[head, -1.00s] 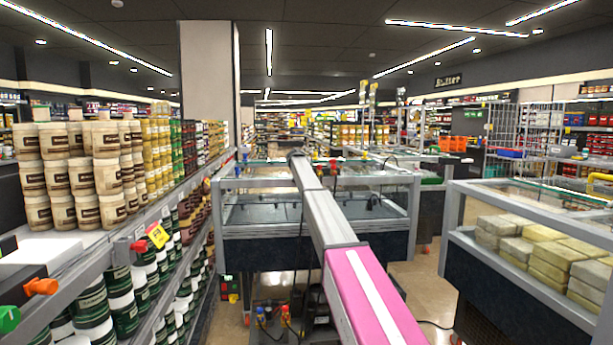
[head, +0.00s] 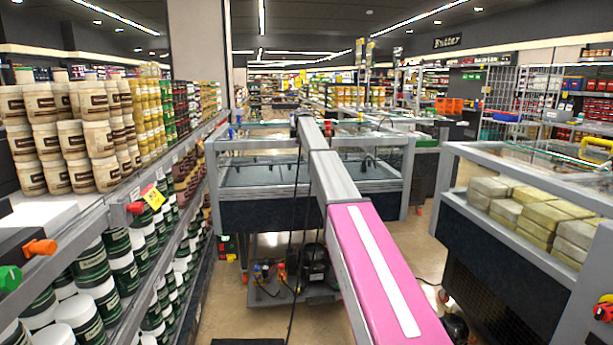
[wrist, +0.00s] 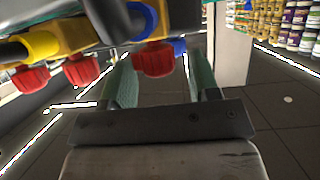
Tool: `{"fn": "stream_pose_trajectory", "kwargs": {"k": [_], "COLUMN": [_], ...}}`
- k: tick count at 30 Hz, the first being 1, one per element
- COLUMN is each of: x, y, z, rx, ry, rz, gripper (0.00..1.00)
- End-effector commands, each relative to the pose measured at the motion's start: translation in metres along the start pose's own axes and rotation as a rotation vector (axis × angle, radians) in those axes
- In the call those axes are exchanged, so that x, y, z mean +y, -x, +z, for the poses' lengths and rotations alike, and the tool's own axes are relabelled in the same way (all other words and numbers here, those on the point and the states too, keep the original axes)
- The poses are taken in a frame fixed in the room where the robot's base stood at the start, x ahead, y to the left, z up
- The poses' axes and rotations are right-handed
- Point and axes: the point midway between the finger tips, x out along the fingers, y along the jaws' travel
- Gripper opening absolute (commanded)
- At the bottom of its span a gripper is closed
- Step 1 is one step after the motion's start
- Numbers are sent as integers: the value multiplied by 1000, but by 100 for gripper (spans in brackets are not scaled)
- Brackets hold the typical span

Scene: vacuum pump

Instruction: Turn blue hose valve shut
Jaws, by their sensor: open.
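My gripper (wrist: 162,64) is open, with one teal finger on each side of this knob. I cannot tell whether the fingers touch it. A smaller blue piece (wrist: 179,46) shows behind, between the fingers. In the head view my gripper is not seen. A black pump (head: 315,262) sits low on a grey base under the freezer, with small blue, yellow and red valve parts (head: 266,271) to its left.
Two yellow valves (wrist: 85,40) with red knobs sit close left of the blue one. In the head view, a stocked shelf (head: 90,160) stands at left, a glass freezer (head: 255,216) ahead, and another freezer case (head: 480,235) at right.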

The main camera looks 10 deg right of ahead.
Motion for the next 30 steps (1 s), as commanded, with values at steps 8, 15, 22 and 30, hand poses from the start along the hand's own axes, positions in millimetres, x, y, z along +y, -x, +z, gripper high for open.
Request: {"fn": "stream_pose_trajectory", "kwargs": {"k": [8,15,22,30], "x": [0,0,1,3], "y": [45,86,100,104], "z": [2,2,27,73], "rx": [-1,-1,-31,-85], "ry": [0,-1,1,6], "rz": [1,2,0,-3], "gripper": [56,56,56,56]}}
